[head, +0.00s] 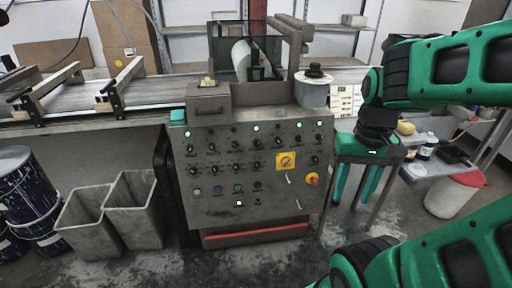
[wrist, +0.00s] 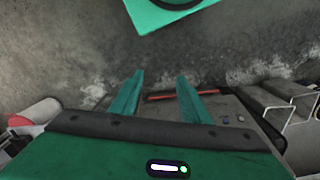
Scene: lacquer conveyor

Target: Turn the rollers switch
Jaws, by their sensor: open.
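The grey control panel (head: 221,208) stands in the middle of the head view. It has rows of small black rotary switches, several lit green lamps and coloured buttons. The labels are too small to read, so I cannot tell which switch is the rollers one. A larger red switch on a yellow plate (head: 286,161) sits at the panel's right. My gripper (head: 352,202) hangs down to the right of the panel, apart from it. Its two green fingers are spread and empty, and they also show in the wrist view (wrist: 160,76).
A red and yellow button (head: 312,179) sticks out at the panel's right edge. Two grey bins (head: 85,222) and a dark drum (head: 28,195) stand at the left. A side table (head: 440,168) with bottles and a white bucket (head: 450,200) are at the right. Floor before the panel is clear.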

